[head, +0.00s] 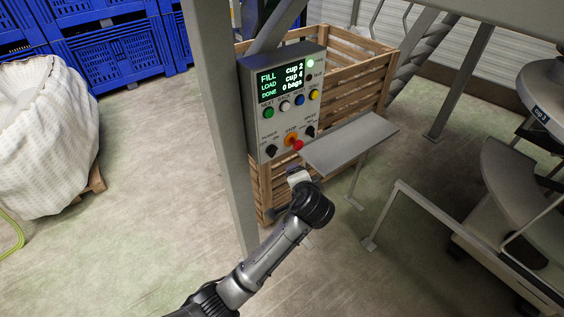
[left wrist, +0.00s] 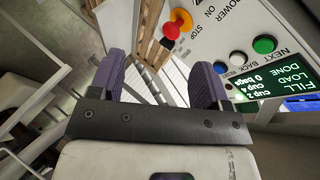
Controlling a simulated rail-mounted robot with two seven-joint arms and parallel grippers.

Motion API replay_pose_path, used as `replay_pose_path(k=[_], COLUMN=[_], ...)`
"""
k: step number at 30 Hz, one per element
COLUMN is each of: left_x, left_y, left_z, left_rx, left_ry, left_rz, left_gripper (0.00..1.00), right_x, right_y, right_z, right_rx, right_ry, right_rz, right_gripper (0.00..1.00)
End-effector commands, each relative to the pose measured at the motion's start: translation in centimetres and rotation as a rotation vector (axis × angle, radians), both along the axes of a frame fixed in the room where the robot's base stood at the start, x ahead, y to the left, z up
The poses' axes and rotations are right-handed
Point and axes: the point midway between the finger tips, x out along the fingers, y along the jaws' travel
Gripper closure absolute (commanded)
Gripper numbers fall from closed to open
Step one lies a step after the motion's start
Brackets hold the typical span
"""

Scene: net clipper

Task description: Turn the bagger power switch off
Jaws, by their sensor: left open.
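The bagger control box (head: 281,105) is mounted beside a grey post, with a lit screen at its top. The power switch (head: 271,150) is a small black knob at the box's lower left, under the word POWER. Its exact setting is too small to read. My left gripper (head: 298,178) is below the box's lower edge, apart from the switch; its fingers are largely hidden in the head view. In the left wrist view its two purple fingers (left wrist: 159,80) are spread with nothing between them, and the panel appears upside down at upper right. My right gripper is in neither view.
A red stop button (head: 297,145) on a yellow base sits just right of the switch; it also shows in the left wrist view (left wrist: 183,18). A second black knob (head: 310,131) is further right. A grey shelf (head: 348,142) juts out nearby. A wooden crate (head: 345,85) stands behind.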

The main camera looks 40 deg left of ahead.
Motion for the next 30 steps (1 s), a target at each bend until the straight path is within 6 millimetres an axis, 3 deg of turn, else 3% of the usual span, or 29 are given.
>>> replay_pose_path(k=[4,10,20,30], left_x=[0.4,0.3,0.7,3.4], left_y=[2.1,3.2,3.6,8.0], left_z=[-1.8,-0.8,-0.8,-2.3], left_rx=[0.340,0.652,0.781,0.782], left_ry=[0.240,0.483,0.643,0.649], left_rz=[-0.031,-0.110,-0.207,-0.206], left_gripper=[0.30,0.30,0.30,0.30], right_x=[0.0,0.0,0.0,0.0], right_y=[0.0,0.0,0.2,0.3], right_z=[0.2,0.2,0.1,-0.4], right_rx=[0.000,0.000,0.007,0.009], right_ry=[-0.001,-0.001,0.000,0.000], right_rz=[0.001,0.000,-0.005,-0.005], right_gripper=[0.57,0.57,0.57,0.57])
